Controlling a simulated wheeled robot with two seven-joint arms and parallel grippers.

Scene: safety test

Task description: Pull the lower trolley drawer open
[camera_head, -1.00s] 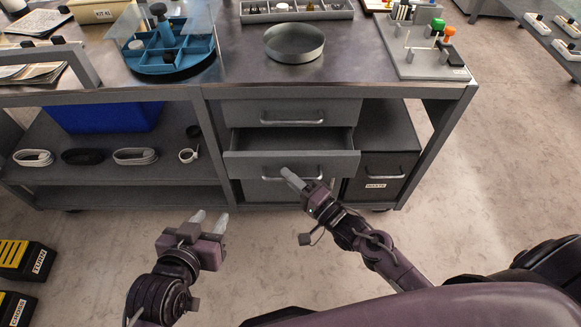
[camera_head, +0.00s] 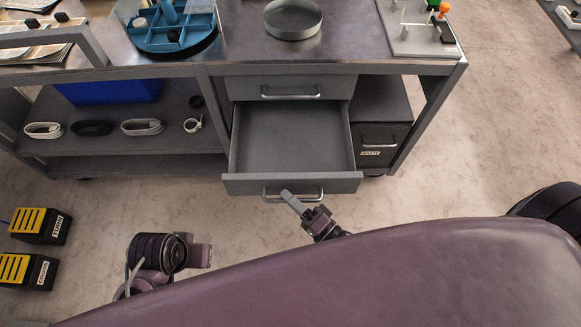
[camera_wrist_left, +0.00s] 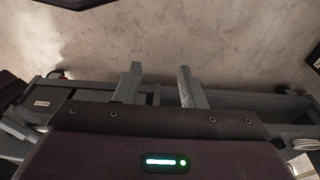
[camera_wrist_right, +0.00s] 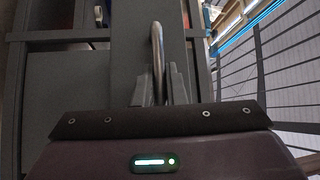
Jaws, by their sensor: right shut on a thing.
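The lower trolley drawer (camera_head: 292,184) is pulled well out in the head view, and its grey inside looks empty. Its bar handle (camera_head: 311,193) is on the front and also shows as a metal bar in the right wrist view (camera_wrist_right: 157,50). My right gripper (camera_head: 290,197) is shut on this handle, with a finger on each side of the bar in the right wrist view (camera_wrist_right: 160,85). My left gripper (camera_wrist_left: 160,72) is open and empty, fingers apart in the left wrist view. In the head view its fingers are hidden.
The upper drawer (camera_head: 290,87) is shut. A dark labelled bin (camera_head: 380,140) stands right of the drawers. The shelf (camera_head: 130,167) at left holds cable coils and a blue bin (camera_head: 108,92). Yellow-black boxes (camera_head: 40,225) stand on the floor. Open floor lies in front.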

